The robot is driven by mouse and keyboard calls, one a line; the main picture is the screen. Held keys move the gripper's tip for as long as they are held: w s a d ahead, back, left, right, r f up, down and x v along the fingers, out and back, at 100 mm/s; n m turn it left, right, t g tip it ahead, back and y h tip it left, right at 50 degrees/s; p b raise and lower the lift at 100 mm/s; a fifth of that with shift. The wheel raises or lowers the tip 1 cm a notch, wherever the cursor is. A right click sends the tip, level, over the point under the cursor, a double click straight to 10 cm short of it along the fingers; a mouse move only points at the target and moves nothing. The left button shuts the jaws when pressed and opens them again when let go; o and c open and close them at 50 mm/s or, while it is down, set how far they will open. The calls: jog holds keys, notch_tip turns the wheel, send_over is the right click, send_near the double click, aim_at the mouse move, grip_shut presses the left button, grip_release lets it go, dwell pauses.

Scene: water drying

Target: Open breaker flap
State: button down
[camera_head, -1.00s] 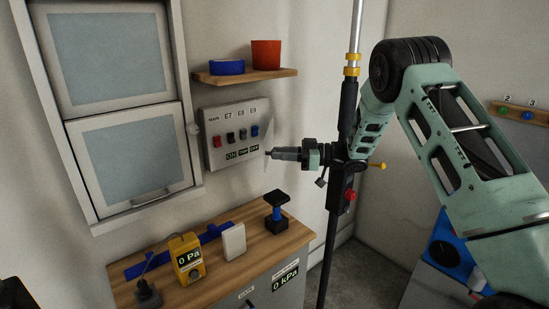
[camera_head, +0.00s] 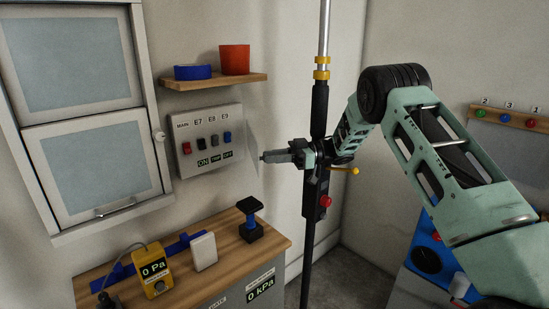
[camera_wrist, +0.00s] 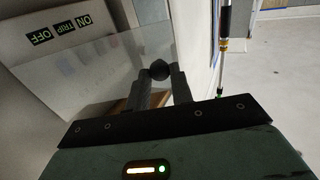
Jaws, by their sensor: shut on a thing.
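The breaker box (camera_head: 185,142) is a grey panel on the wall with a row of small switches and an ON/TRIP/OFF label. Its clear flap (camera_head: 252,140) stands out from the box's right side, swung away from the switches. In the wrist view the flap (camera_wrist: 85,75) is a see-through sheet, with the label (camera_wrist: 60,30) beyond it. My gripper (camera_head: 267,157) is at the flap's outer edge. In the wrist view my gripper (camera_wrist: 160,90) is shut on the flap's round black knob (camera_wrist: 160,70), between the fingertips.
A shelf (camera_head: 215,82) with a blue and an orange container is above the box. A white cabinet (camera_head: 95,165) stands at the left. The wooden counter (camera_head: 225,262) below carries a yellow gauge (camera_head: 152,270). A dark vertical pole (camera_head: 314,190) stands close behind my gripper.

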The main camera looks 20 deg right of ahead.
jog(key=c, duration=1.2)
grip_release()
jog(key=shift+c, duration=0.2)
notch_tip(320, 180, up, 10)
jog(key=b, duration=0.2)
